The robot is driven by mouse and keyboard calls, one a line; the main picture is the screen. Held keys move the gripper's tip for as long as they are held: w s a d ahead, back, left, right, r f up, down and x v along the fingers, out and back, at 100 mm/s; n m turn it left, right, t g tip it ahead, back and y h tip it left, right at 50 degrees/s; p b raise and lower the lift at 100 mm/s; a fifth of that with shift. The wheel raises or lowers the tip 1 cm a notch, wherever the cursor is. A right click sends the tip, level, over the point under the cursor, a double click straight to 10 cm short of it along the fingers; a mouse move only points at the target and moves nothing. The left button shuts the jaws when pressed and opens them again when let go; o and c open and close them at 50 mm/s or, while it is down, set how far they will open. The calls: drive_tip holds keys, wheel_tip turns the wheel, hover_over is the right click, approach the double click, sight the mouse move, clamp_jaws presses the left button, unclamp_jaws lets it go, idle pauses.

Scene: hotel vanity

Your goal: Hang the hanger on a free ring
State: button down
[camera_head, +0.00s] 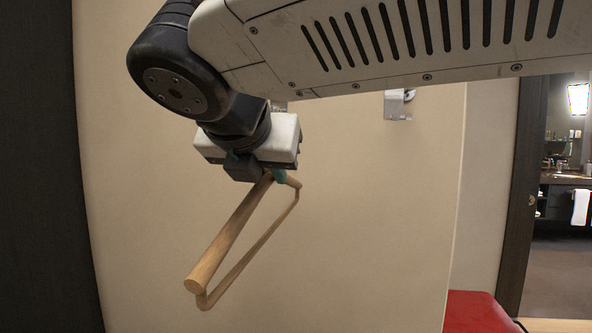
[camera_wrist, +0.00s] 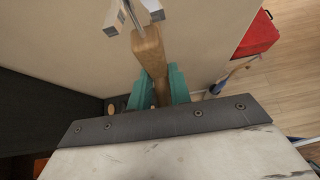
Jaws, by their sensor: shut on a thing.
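The wooden hanger (camera_head: 228,236) hangs tilted from my gripper (camera_head: 272,176) in the head view, its near end pointing down and left. In the wrist view my gripper's teal fingers (camera_wrist: 163,86) are closed on the upper wooden part of the hanger (camera_wrist: 149,48). A thin metal rod rises from the hanger's top, beside a metal wall bracket (camera_wrist: 152,9) at the top edge. I cannot tell whether the rod touches or passes through a ring. In the head view another metal wall fitting (camera_head: 397,104) is on the right, with no hanger seen on it.
A beige wall panel (camera_head: 370,220) stands behind the hanger, with a dark panel (camera_head: 35,170) at the left. A red seat (camera_head: 478,312) is low at the right. A doorway at the far right shows a vanity counter (camera_head: 572,180). My arm covers the upper wall.

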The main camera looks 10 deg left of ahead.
drive_tip(key=shift+w+d, duration=0.1)
drive_tip(key=shift+w, duration=0.8)
drive_tip(key=shift+f, duration=0.55)
idle(1.3)
drive_tip(key=c, duration=1.2)
unclamp_jaws()
